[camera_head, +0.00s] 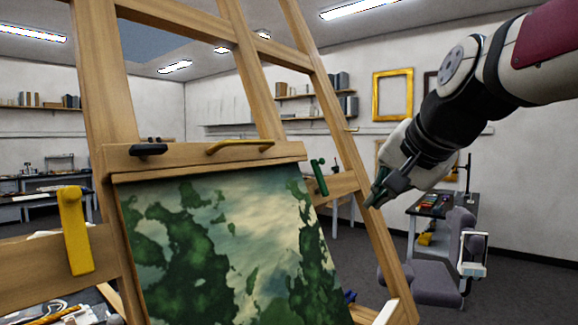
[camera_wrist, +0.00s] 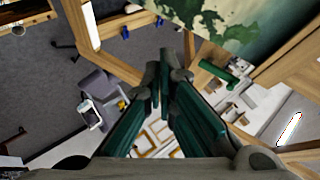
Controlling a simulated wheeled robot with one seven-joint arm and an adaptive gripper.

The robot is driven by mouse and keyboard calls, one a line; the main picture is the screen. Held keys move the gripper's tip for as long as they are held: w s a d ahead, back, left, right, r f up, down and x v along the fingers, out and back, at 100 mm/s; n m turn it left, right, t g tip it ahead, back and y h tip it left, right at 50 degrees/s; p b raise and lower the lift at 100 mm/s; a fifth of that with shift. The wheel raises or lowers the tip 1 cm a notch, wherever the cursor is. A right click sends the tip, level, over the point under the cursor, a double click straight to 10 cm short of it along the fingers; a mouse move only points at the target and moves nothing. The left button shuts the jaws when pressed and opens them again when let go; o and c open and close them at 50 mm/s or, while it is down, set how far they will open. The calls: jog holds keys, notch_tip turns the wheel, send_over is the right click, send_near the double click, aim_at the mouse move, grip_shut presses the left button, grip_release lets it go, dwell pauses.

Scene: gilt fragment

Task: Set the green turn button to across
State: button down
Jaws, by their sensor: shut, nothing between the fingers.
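The green turn button (camera_head: 318,177) sits on the easel crossbar (camera_head: 345,184) just right of the painting (camera_head: 225,250). In the head view it stands near upright, leaning slightly, with a small knob at its top. It also shows in the wrist view (camera_wrist: 216,69), right of the fingers. My gripper (camera_head: 373,200) is shut and empty, to the right of the button and apart from it. In the wrist view the dark green fingers (camera_wrist: 164,78) meet at their tips, and the button is clear of them.
A yellow turn button (camera_head: 75,232) stands upright on the left crossbar. The top bar carries a black piece (camera_head: 148,150) and a yellow piece (camera_head: 240,146) lying along it. The easel's right leg (camera_head: 350,150) rises between my gripper and the green button in the head view. A grey chair (camera_head: 440,265) stands behind.

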aim_at(320, 177)
jog(key=w+d+r+m+t, duration=0.1)
jog(key=w+r+m, duration=0.2)
jog(key=w, duration=0.5)
jog(key=w+d+r+m+t+y+b, duration=0.1)
jog(key=w+d+r+m+t, duration=0.1)
jog(key=w+r, duration=0.3)
jog(key=w+m, duration=0.1)
jog(key=w, duration=0.2)
jog(key=shift+w+r+b, duration=0.15)
jog(key=shift+b, duration=0.15)
jog(key=shift+d, duration=0.1)
jog(key=p+x, duration=0.2)
jog(key=x, duration=0.8)
jog(key=shift+s+a+r+p, duration=0.1)
jog(key=shift+s+a+p, duration=0.2)
jog(key=shift+s+a, duration=0.4)
jog(key=shift+s+a+r+p, duration=0.1)
jog(key=shift+s+a+p, duration=0.25)
jog(key=shift+a, duration=0.6)
jog(key=shift+f+t+b, duration=0.15)
jog(key=shift+t+b, duration=0.15)
jog(key=shift+b, duration=0.5)
